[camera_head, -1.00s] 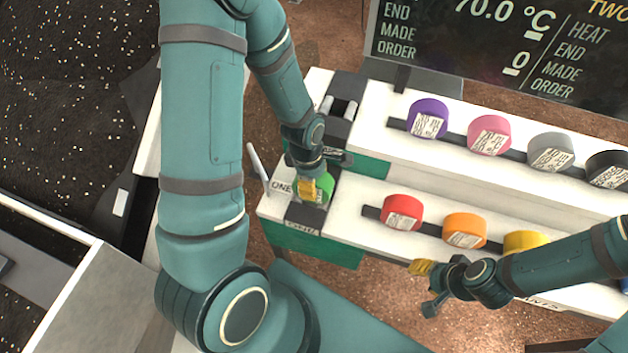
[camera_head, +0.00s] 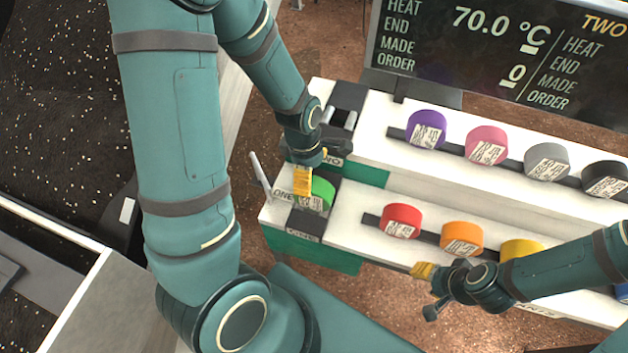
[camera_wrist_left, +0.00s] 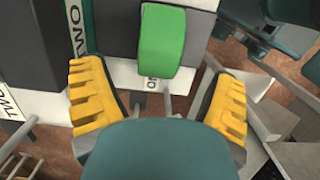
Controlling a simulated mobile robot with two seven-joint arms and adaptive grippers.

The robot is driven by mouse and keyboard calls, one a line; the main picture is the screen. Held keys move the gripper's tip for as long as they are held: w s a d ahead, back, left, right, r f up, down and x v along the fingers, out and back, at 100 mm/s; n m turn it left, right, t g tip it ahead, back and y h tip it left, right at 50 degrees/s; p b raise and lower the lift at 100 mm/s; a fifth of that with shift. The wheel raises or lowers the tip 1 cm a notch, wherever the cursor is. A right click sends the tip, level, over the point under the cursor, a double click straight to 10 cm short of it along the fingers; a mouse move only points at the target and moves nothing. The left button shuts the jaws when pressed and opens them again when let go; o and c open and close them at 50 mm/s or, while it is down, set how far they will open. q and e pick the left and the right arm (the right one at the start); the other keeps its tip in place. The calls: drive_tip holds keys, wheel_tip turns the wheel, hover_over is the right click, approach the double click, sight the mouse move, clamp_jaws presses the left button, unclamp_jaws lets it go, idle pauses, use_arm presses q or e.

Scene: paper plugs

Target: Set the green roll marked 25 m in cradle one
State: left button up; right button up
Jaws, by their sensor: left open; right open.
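Any marking on the roll cannot be read. My left gripper (camera_head: 314,170) is open just above and behind the roll, and its yellow finger hides part of it in the head view. In the left wrist view the roll (camera_wrist_left: 162,42) lies ahead between the spread yellow fingers, with gaps on both sides. My right gripper (camera_head: 423,270) is at the front edge of the bench, below the red and orange rolls, with nothing seen in it.
Red (camera_head: 401,220), orange (camera_head: 461,238) and yellow (camera_head: 521,252) rolls stand in the front row. Purple (camera_head: 426,128), pink (camera_head: 486,146), grey (camera_head: 546,161) and black (camera_head: 605,179) rolls stand behind. A thin pale lever (camera_head: 260,174) rises left of cradle one. A dark display (camera_head: 500,50) stands behind.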

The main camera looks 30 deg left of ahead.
use_arm(q)
wheel_tip(320, 180, up, 4)
drive_tip(key=p, duration=0.1)
drive_tip(key=s+d+f+m, duration=0.1)
drive_tip(key=d+f+m, duration=0.3)
drive_tip(key=d+m, duration=0.1)
drive_tip(key=s+d+f+m+t+h, duration=0.1)
drive_tip(key=d+f+m, duration=0.4)
drive_tip(key=m, duration=0.2)
drive_tip(key=s+d+f+m+h, duration=0.1)
drive_tip(key=d+f+m, duration=0.3)
drive_tip(key=f+m, duration=0.1)
drive_tip(key=shift+s+d+m, duration=0.4)
drive_tip(key=shift+m, duration=0.5)
